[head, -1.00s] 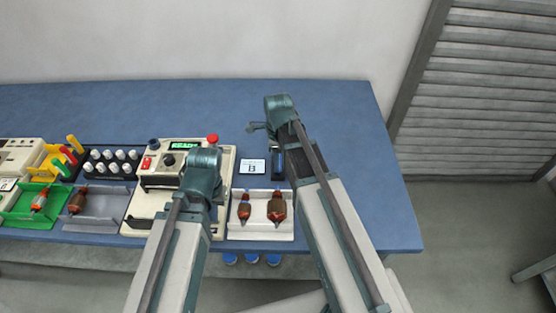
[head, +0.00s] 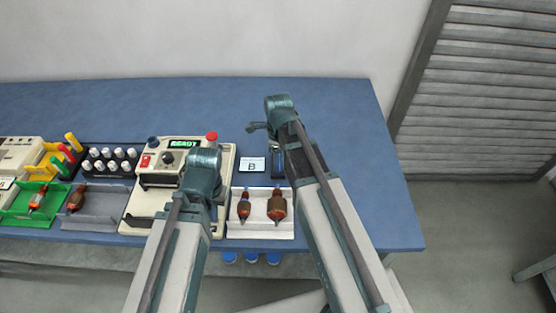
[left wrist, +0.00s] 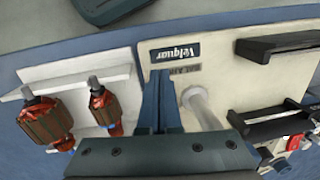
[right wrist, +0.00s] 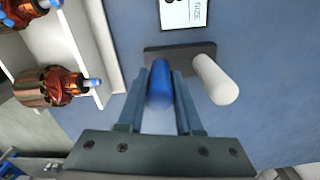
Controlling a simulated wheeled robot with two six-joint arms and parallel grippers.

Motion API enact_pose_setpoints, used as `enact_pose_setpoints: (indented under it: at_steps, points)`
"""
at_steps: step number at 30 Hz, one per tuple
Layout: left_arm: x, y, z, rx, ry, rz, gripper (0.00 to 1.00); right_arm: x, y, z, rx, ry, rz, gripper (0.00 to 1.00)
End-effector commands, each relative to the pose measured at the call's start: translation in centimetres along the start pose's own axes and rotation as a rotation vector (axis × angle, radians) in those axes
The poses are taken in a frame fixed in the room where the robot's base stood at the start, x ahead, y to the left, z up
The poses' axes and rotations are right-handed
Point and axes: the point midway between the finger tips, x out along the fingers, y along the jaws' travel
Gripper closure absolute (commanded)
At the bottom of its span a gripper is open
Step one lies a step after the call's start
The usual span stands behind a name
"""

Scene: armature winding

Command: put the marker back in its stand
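The blue marker (right wrist: 160,88) stands end-on between the fingers of my right gripper (right wrist: 160,76) in the right wrist view. The fingers lie close along both its sides and appear shut on it. Its far end is at the dark stand (right wrist: 180,54), but how deep it sits is hidden. A white cylinder (right wrist: 218,82) stands on the same bar, just right of the right finger. In the head view my right arm mostly covers the stand. My left gripper (left wrist: 160,95) is shut and empty, over the cream machine's front edge.
A white tray (head: 260,232) with two copper armatures lies left of my right arm. The cream machine (head: 138,212) with a lit display stands beside it, and a white card (head: 252,165) lies near the stand. The blue bench (head: 370,165) is clear to the right.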

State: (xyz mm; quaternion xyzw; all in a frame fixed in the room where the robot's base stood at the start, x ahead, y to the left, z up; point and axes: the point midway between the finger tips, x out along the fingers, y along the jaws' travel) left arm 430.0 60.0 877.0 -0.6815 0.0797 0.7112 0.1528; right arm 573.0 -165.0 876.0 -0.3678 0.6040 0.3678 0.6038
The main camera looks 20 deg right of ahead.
Motion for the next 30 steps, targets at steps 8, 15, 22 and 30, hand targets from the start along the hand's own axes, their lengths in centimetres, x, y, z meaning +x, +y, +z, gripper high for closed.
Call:
enact_pose_setpoints:
  at_steps: [8,15,22,30]
  points:
    - [0.0,0.0,0.0,0.000,0.000,0.000,1.00,0.0,0.0,0.0,0.000,0.000,0.000,0.34]
    - [-0.1,0.0,0.0,0.000,0.000,0.000,1.00,-0.1,0.0,0.0,0.000,0.000,0.000,0.34]
    - [-1.5,-0.1,0.1,0.000,0.000,0.000,1.00,-1.5,0.0,0.0,0.000,0.000,0.000,0.34]
    - [-5.1,-0.5,0.3,0.000,0.000,0.000,1.00,-5.1,0.0,0.0,0.000,0.000,0.000,0.34]
